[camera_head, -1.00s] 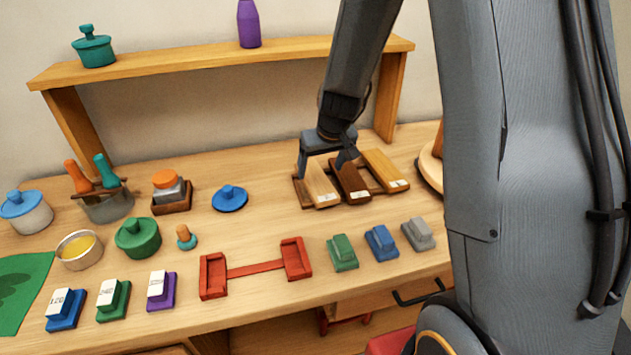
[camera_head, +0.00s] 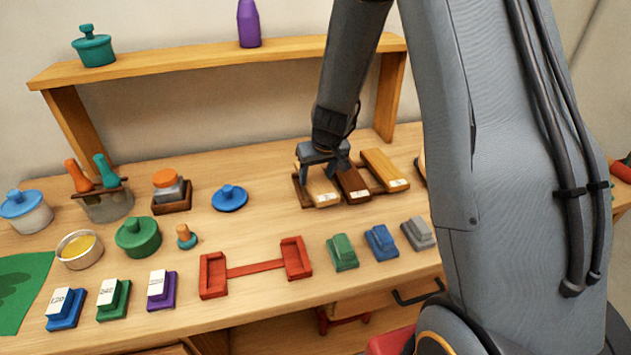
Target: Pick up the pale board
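The pale board (camera_head: 323,193) lies on the bench at the left of a row of three boards in a low wooden rack, with a small white label at its near end. A dark brown board (camera_head: 354,186) lies to its right, then a yellowish board (camera_head: 385,170). My gripper (camera_head: 322,174) is low over the far part of the pale board, its fingers apart, one at each side of it. The right finger is close to the dark board. Whether the fingers touch the pale board is hard to tell, and its far end is hidden.
A blue lid (camera_head: 230,198) lies to the left. Green, blue and grey blocks (camera_head: 381,242) and a red holder (camera_head: 256,268) are nearer the front edge. A wooden shelf (camera_head: 220,58) stands behind. My arm covers the right side.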

